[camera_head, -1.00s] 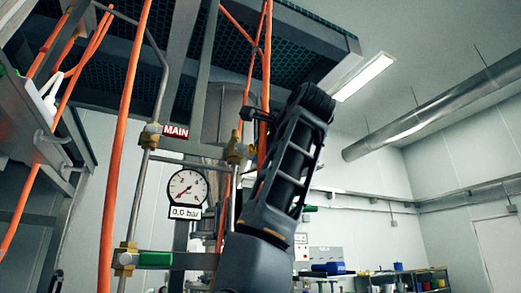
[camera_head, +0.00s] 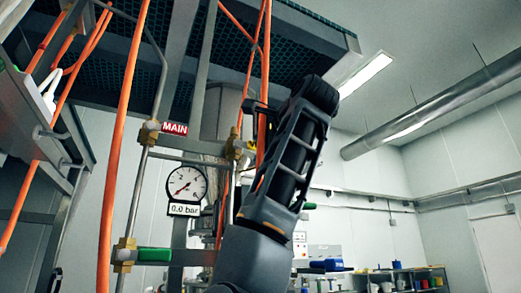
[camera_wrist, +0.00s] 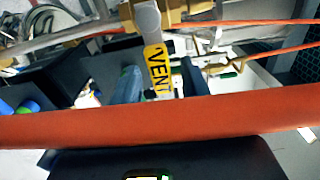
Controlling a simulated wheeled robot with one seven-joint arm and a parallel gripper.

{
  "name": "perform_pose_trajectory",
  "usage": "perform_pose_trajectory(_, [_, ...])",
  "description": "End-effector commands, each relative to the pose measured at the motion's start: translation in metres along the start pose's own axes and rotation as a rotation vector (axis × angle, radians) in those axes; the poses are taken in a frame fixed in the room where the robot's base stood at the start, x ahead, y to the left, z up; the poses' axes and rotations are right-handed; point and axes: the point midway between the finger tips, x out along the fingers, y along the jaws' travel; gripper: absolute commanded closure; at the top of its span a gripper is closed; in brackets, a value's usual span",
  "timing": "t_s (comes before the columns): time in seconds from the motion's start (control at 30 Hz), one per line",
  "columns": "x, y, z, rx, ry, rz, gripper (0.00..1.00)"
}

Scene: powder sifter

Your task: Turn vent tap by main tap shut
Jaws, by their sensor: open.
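The vent tap is a brass fitting (camera_head: 236,149) on a thin pipe, right of the MAIN sign (camera_head: 175,128). In the wrist view its brass body (camera_wrist: 182,8) is at the top, with a yellow VENT label (camera_wrist: 158,70) below it. The main tap (camera_head: 149,132) is a brass fitting left of the sign. My gripper (camera_wrist: 160,78) is open, with its fingers on either side of the label and apart from it. In the head view my arm and the hoses mostly hide the gripper. The lever's exact angle cannot be told.
An orange hose (camera_wrist: 90,117) crosses the wrist view in front of my gripper. Another orange hose (camera_head: 123,140) hangs at the left. A round gauge (camera_head: 187,187) reads 0.0 bar. A green handle (camera_head: 154,255) sits lower left.

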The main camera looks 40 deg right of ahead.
Motion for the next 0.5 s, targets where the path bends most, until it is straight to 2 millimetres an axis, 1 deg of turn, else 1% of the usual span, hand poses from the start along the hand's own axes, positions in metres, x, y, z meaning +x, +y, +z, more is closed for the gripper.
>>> perform_pose_trajectory(0.1, [-0.021, 0.002, 0.000, 0.001, 0.000, -0.005, 0.51])
perform_pose_trajectory(0.3, [-0.051, 0.002, -0.001, 0.001, 0.001, -0.003, 0.51])
perform_pose_trajectory(0.4, [-0.060, 0.002, -0.001, 0.001, 0.002, -0.001, 0.51])
perform_pose_trajectory(0.5, [-0.064, 0.001, -0.001, 0.001, 0.002, -0.001, 0.51])
